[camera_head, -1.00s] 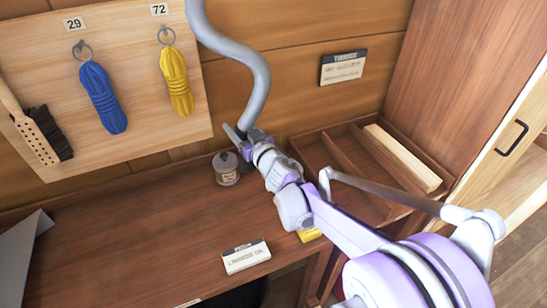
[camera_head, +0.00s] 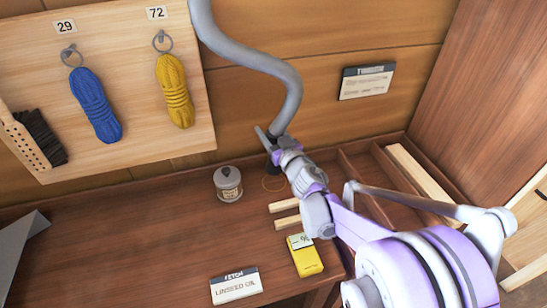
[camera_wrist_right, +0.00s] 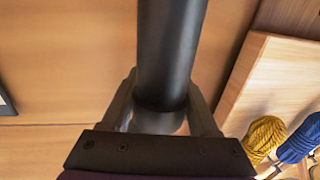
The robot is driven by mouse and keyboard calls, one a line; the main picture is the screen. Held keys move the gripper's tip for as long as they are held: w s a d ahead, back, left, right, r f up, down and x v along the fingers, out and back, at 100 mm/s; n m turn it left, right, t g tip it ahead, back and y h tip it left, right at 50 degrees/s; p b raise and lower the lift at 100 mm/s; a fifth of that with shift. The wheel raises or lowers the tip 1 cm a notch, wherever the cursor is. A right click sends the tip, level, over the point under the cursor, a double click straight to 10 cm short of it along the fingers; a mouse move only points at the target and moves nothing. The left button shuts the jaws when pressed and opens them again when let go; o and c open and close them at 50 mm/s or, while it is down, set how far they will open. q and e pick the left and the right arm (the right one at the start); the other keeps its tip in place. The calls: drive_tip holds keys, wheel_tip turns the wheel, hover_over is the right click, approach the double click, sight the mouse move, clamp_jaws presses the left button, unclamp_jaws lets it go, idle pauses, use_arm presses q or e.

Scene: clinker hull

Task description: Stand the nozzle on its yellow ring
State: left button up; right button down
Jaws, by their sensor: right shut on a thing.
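The nozzle is a dark tube (camera_wrist_right: 168,50) at the end of a grey hose (camera_head: 285,95) that hangs down from the top of the head view. My right gripper (camera_head: 272,146) is shut on the nozzle, and its two fingers (camera_wrist_right: 165,105) sit on either side of it in the wrist view. The nozzle's dark lower end (camera_head: 272,168) shows just below the fingers. A thin yellow ring (camera_head: 273,184) lies on the bench right by that end, partly hidden. I cannot tell whether the nozzle touches the bench. My left gripper is out of view.
A small lidded jar (camera_head: 229,186) stands left of the ring. Two pale wooden strips (camera_head: 286,206), a yellow box (camera_head: 304,256) and a label card (camera_head: 236,286) lie nearer. A divided tray (camera_head: 358,171) is at right. The bench (camera_head: 120,235) is clear at left.

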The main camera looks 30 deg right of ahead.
drive_tip(key=shift+a+f, duration=0.1)
drive_tip(key=shift+f, duration=3.05)
drive_tip(key=shift+f+b, duration=0.1)
drive_tip(key=shift+b, duration=0.2)
drive_tip(key=shift+f, duration=0.15)
drive_tip(key=shift+c, duration=0.7)
unclamp_jaws()
drive_tip(key=shift+r, duration=0.2)
drive_tip(key=shift+s, duration=0.3)
drive_tip(key=s+b, duration=0.1)
drive_tip(key=s, duration=1)
drive_tip(key=shift+s+a+b, duration=0.2)
drive_tip(key=shift+a+b, duration=0.1)
drive_tip(key=shift+a, duration=0.15)
